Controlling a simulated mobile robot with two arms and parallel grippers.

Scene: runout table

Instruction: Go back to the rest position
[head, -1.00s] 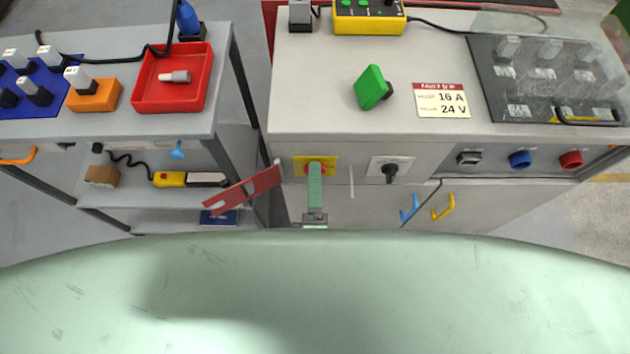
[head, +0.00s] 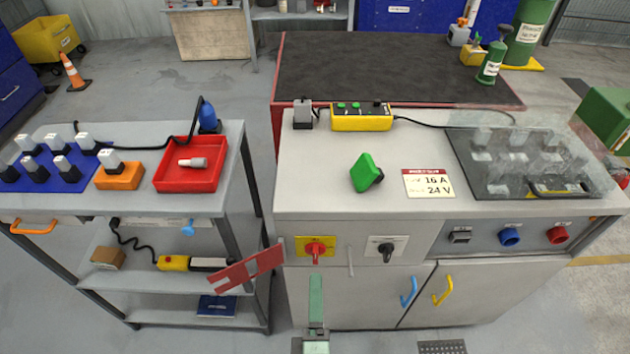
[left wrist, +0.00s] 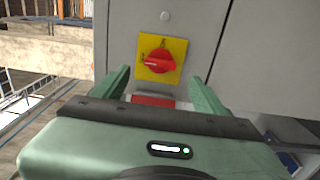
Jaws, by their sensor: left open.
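My left gripper (head: 316,277) is in front of the grey cabinet, just below the red rotary switch (head: 316,250) on its yellow plate (head: 301,244). In the left wrist view the two green fingers (left wrist: 158,84) are spread apart with nothing held between them. The red switch (left wrist: 160,60) shows beyond the fingertips, apart from them. A red strip lies low between the fingers; I cannot tell what it is. My right gripper is not in view.
A red slotted plate (head: 246,270) juts out left of the gripper, by the cabinet's edge. A grey shelf cart (head: 140,205) stands at left. Blue (head: 408,291) and yellow (head: 443,289) door handles are to the right. Floor shows below the cabinet.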

